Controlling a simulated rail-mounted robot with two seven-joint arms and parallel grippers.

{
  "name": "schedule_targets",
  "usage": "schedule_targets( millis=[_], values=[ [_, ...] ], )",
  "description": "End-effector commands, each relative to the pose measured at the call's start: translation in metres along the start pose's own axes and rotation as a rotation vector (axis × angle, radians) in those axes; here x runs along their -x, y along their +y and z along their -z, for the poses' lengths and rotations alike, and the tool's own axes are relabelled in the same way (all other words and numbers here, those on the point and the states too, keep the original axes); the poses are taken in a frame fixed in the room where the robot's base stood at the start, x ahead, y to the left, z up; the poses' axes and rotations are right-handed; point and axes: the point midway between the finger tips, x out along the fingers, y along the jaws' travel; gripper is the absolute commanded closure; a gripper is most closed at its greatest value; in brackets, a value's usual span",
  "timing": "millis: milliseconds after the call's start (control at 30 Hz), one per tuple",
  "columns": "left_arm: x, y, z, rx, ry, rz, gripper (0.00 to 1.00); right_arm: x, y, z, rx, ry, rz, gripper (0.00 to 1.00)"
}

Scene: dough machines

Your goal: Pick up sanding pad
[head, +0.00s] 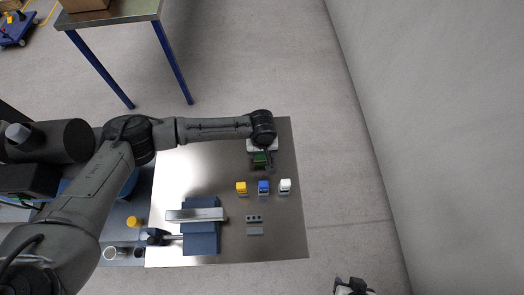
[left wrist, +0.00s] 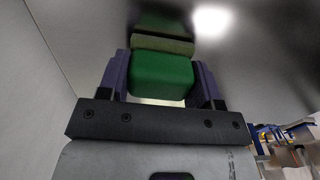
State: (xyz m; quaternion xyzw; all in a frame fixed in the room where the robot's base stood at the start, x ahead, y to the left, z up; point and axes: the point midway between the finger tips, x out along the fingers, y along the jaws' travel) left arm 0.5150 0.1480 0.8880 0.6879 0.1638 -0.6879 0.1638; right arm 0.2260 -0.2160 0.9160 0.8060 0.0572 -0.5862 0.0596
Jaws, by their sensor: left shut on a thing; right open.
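The sanding pad (left wrist: 162,75) appears to be the green block in the left wrist view. It sits between the two purple fingers of my left gripper (left wrist: 160,78), which is shut on it. A beige strip (left wrist: 162,44) shows at its far edge. In the head view the left gripper (head: 261,165) is over the upper right of the metal table, and a bit of green (head: 260,157) shows at it. Whether the pad touches the table cannot be told. My right gripper (head: 352,288) is at the bottom edge of the head view, open and partly cut off.
On the metal table (head: 185,165), yellow (head: 241,187), blue (head: 263,187) and white (head: 285,185) small items stand in a row. Below are grey blocks (head: 254,218) and a blue device with a metal bar (head: 196,215). A wall (head: 440,120) rises at the right.

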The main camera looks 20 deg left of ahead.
Motion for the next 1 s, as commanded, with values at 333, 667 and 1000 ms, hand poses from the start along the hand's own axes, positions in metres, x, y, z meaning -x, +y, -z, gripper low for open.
schedule_targets(
  millis=[333, 667, 1000],
  values=[
    [0.045, 0.008, -0.006, -0.005, -0.001, -0.005, 0.64, 0.008, 0.002, 0.002, 0.006, -0.001, -0.005, 0.57],
    [0.083, 0.060, -0.045, -0.003, 0.000, -0.003, 0.64, 0.013, 0.003, 0.003, 0.010, -0.002, -0.008, 0.57],
    [0.105, 0.089, -0.068, -0.001, 0.000, -0.001, 0.64, 0.015, 0.002, 0.004, 0.006, -0.001, -0.005, 0.57]
  ],
)
